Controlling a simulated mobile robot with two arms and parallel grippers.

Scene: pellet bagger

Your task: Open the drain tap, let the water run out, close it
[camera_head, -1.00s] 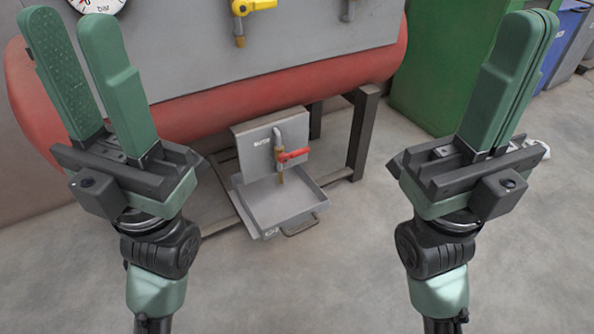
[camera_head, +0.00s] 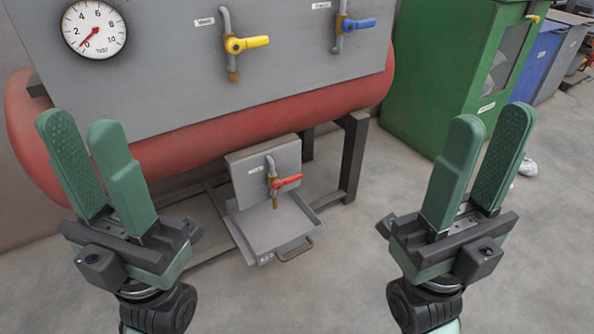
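The drain tap with a red lever handle (camera_head: 287,181) sits on a small grey plate low under the red tank (camera_head: 240,142). Its lever points right, across the pipe, and its brass spout (camera_head: 274,201) points down. A grey drip tray (camera_head: 262,236) with a front handle lies below it; I see no water in it or running. My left gripper (camera_head: 75,118) is open and empty, up at the left, apart from the tap. My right gripper (camera_head: 493,121) is open and empty, up at the right.
A grey panel above carries a gauge (camera_head: 94,29) with its needle near 0, a yellow-handled valve (camera_head: 248,43) and a blue-handled valve (camera_head: 357,25). Tank legs (camera_head: 354,157) flank the tray. A green cabinet (camera_head: 440,75) stands right. The floor in front is clear.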

